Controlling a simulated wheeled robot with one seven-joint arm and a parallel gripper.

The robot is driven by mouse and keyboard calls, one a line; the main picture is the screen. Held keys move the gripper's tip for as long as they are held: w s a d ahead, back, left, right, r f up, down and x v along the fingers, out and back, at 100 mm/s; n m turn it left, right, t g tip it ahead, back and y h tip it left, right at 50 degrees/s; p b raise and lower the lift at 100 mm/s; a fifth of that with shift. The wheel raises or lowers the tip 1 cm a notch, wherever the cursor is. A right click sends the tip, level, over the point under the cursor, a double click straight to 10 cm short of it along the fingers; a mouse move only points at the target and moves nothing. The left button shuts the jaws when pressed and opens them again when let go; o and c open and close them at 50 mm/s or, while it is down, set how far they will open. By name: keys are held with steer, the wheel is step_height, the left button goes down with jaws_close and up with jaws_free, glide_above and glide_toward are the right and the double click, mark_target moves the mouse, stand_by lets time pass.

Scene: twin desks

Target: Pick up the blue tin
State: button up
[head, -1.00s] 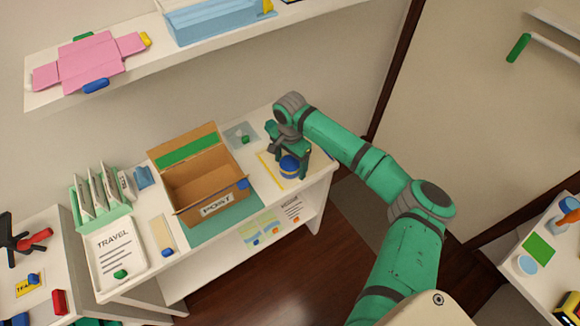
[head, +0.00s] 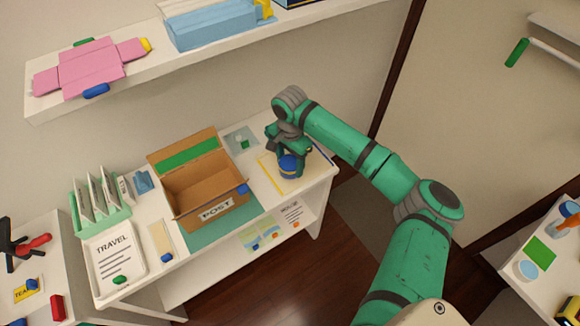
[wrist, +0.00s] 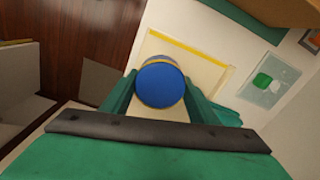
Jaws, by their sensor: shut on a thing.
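The blue tin (head: 289,168) has a yellow band and stands upright at the right end of the desk, over a yellow-edged sheet (head: 266,173). In the wrist view the round blue top of the tin (wrist: 160,84) sits between the two green fingers. My gripper (head: 288,157) is shut on the tin from above; it also shows in the wrist view (wrist: 160,92). I cannot tell whether the tin touches the sheet.
An open cardboard box marked POST (head: 196,184) stands just left of the gripper. A card with a green piece (head: 242,141) lies behind. The wall shelf (head: 150,74) hangs above the desk. A travel tray (head: 116,256) is farther left.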

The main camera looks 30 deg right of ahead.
steer(key=s+a+r, duration=0.6)
steer(key=s+r, duration=0.3)
steer(key=s, duration=0.2)
steer(key=shift+s+a, duration=0.15)
steer(key=shift+s, duration=0.25)
steer(key=shift+w, duration=0.1)
